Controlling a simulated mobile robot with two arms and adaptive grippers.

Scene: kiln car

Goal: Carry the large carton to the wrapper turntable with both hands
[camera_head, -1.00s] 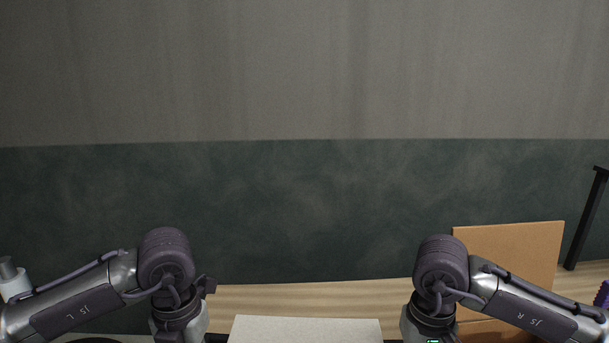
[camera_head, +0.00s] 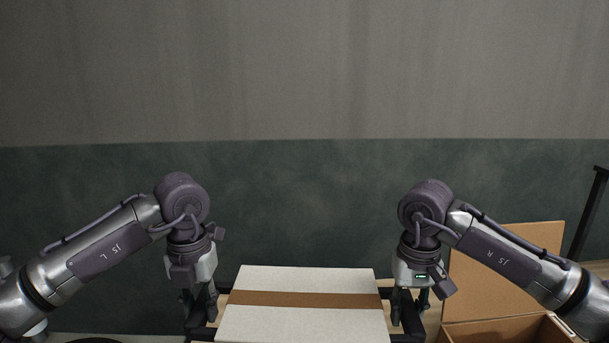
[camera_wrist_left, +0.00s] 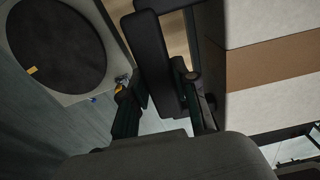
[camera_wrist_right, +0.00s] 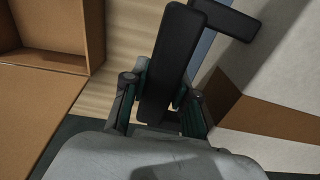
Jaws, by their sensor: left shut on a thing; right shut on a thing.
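The large carton (camera_head: 300,279) is pale grey-white with a brown band across its top, in the lower middle of the head view. Black handle bars stand at its left and right sides. My left gripper (camera_head: 203,307) is shut on the left black handle (camera_wrist_left: 160,65). My right gripper (camera_head: 409,304) is shut on the right black handle (camera_wrist_right: 170,65). The carton looks level between both grippers. The wrapper turntable (camera_wrist_left: 58,48) is a dark round disc with a yellow mark on a grey base, left of my left gripper. The carton's underside is hidden.
An open brown cardboard box (camera_head: 500,331) with a raised flap stands to the right, close to my right gripper and arm. A black post (camera_head: 586,222) stands at the far right. A dark green and grey wall (camera_head: 300,190) closes the back.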

